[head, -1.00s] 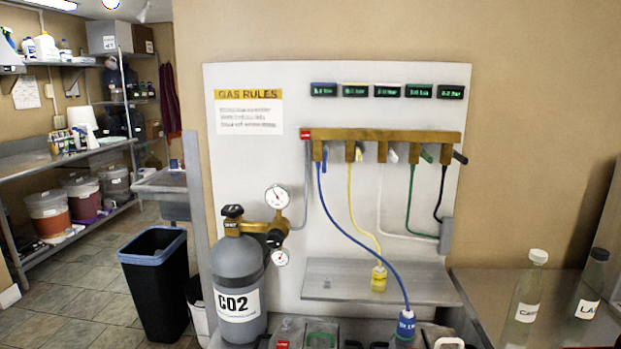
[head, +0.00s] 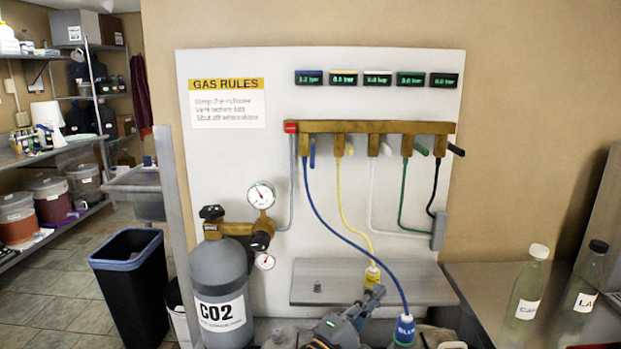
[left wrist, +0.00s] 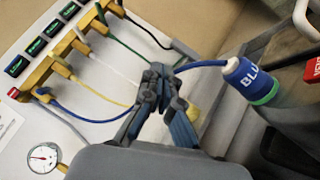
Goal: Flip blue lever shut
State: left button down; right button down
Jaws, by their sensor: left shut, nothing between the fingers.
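The blue lever (head: 312,152) hangs nearly straight down at the left end of the brass manifold (head: 370,127) on the white panel. It also shows in the left wrist view (left wrist: 42,92), small, at the top of the blue hose. My left gripper (head: 376,294) is low in front of the shelf, well below and right of the lever, touching nothing I can make out. In the left wrist view its fingers (left wrist: 158,76) meet, shut and empty. The blue hose runs down to a blue-labelled connector (head: 404,330). My right gripper is not in view.
Yellow, white, green and black levers share the manifold, with their hoses hanging below. A grey CO2 cylinder (head: 220,290) with gauges stands left. A metal shelf (head: 420,284) juts from the panel. Two bottles (head: 526,290) stand right. The panel's middle is free except for hoses.

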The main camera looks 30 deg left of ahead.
pick_arm(q)
jog(key=w+a+r+n+t+y, duration=0.3)
jog(key=a+r+n+y, duration=0.35)
jog(key=n, duration=0.25)
jog(key=n+g+y, duration=0.2)
jog(key=n+y, duration=1)
jog(key=n, duration=0.3)
send_near(311, 167)
notch_tip(311, 167, down, 2)
jog(key=w+a, duration=0.1)
jog(key=p+x, duration=0.2)
jog(key=x, duration=0.7)
jog(key=shift+w+p, duration=0.35)
jog(key=shift+p, duration=0.05)
jog(key=shift+f, duration=0.15)
jog(key=p, duration=0.4)
jog(key=r+g+h+p, duration=0.1)
jog(key=p, duration=0.3)
jog(key=s+r+g+p, duration=0.1)
jog(key=p, duration=0.3)
jog(key=shift+d+r+h, duration=0.2)
jog(key=shift+d+h, duration=0.05)
jog(key=shift+d, duration=0.05)
jog(key=shift+s+r+p, duration=0.15)
jog(key=shift+p, duration=0.2)
jog(key=shift+s+d+r, duration=0.2)
jog(key=shift+r, duration=0.3)
